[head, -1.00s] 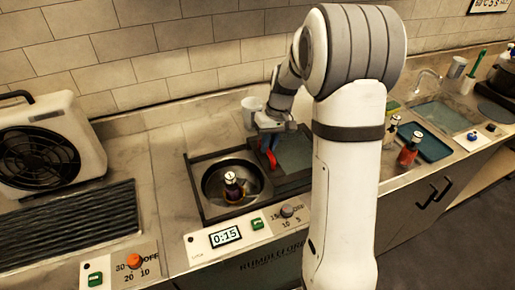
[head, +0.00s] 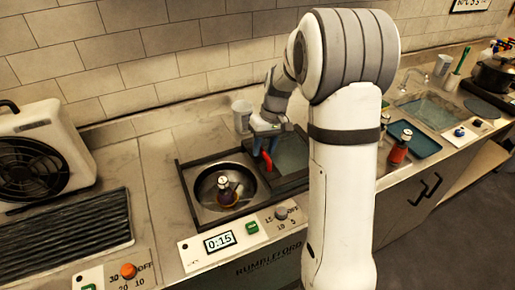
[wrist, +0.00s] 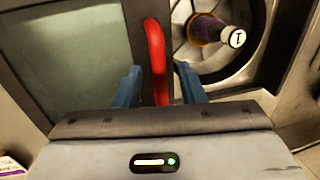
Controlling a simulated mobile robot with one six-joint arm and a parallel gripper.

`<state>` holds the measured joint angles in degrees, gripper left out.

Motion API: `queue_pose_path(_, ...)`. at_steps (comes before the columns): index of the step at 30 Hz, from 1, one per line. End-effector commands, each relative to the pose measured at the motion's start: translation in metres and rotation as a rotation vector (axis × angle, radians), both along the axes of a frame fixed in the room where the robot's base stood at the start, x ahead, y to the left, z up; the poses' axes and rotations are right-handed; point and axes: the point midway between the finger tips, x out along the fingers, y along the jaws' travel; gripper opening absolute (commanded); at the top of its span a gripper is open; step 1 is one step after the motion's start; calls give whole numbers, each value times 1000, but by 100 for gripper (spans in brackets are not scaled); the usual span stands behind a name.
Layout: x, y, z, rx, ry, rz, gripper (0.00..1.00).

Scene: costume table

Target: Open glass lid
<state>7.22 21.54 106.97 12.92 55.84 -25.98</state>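The glass lid (head: 291,152) is a dark-framed pane with a red handle (head: 267,161) at its left edge. It lies to the right of a round metal basin (head: 207,205), which is uncovered and holds a dark bottle (head: 225,190) with a pale cap. In the wrist view the lid's pane (wrist: 70,50) is at left and the bottle (wrist: 208,30) at upper right. My gripper (wrist: 160,85) is open, its blue fingers on either side of the red handle (wrist: 155,55), with gaps showing on both sides. In the head view my gripper (head: 266,142) is above the handle.
The front panel has a timer (head: 220,241) reading 0:15, a green button (head: 252,228) and a grey knob (head: 282,213). A red bottle (head: 399,150) stands at right by a teal tray (head: 420,145). A fan (head: 40,150) is at left.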

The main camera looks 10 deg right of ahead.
Motion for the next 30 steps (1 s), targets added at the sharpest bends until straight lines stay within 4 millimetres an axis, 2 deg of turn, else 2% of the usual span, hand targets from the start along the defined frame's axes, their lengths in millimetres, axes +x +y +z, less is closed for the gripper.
queue_pose_path(5,1,-1,8,0,-3,1,36)
queue_pose_path(12,1,-9,47,0,-5,0,36)
queue_pose_path(18,1,-14,71,0,-1,0,36)
queue_pose_path(30,1,-15,76,0,1,0,36)
